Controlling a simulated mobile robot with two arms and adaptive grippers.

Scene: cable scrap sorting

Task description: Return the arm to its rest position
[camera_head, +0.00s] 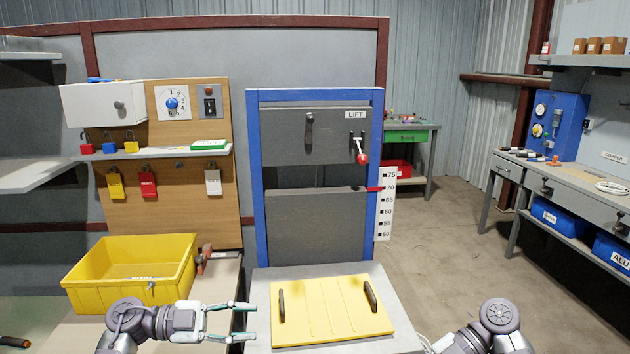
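My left gripper (243,321) is in the lower left of the head view, pointing right. Its two fingers are spread apart with nothing between them. It is in front of the yellow bin (130,272) and just left of the yellow panel with two dark handles (328,312). My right arm (500,316) shows at the bottom right only as a rounded joint and part of a link. The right gripper cannot be seen.
A blue-framed lift (257,190) with a red-knobbed lever (362,158) stands behind the panel. A wooden board (215,222) with padlocks is at the left. A bench (560,180) with blue bins is at the right. The floor (440,240) between is clear.

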